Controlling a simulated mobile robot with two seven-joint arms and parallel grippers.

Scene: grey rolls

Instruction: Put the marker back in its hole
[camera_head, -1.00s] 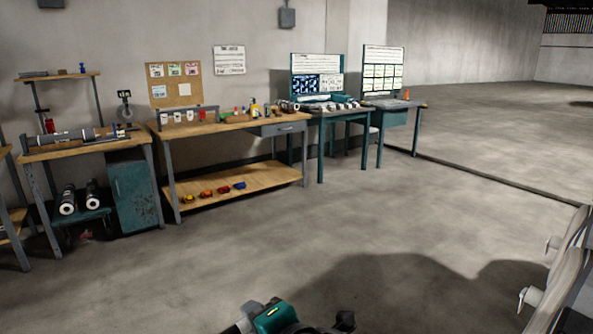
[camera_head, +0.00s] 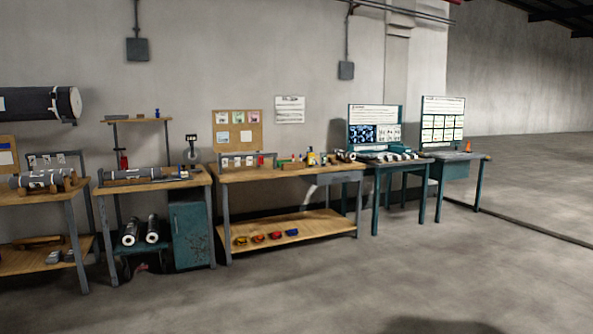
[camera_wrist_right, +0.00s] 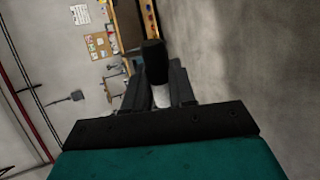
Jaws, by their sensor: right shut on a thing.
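In the right wrist view my right gripper (camera_wrist_right: 160,88) is shut on a marker (camera_wrist_right: 155,62) with a black cap and a white barrel. The marker stands up between the dark fingers, cap end away from the palm. Neither gripper shows in the head view. No hole for the marker can be made out. Small items, several of them coloured, stand on the long wooden workbench (camera_head: 235,174) in the head view, too small to tell apart.
A bench with a grey roll (camera_head: 140,173) stands left of the long bench, beside a teal cabinet (camera_head: 190,235). Two teal desks (camera_head: 385,168) with boards stand at the right. An orange cone (camera_head: 468,146) is on the far desk. The concrete floor (camera_head: 330,290) in front is clear.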

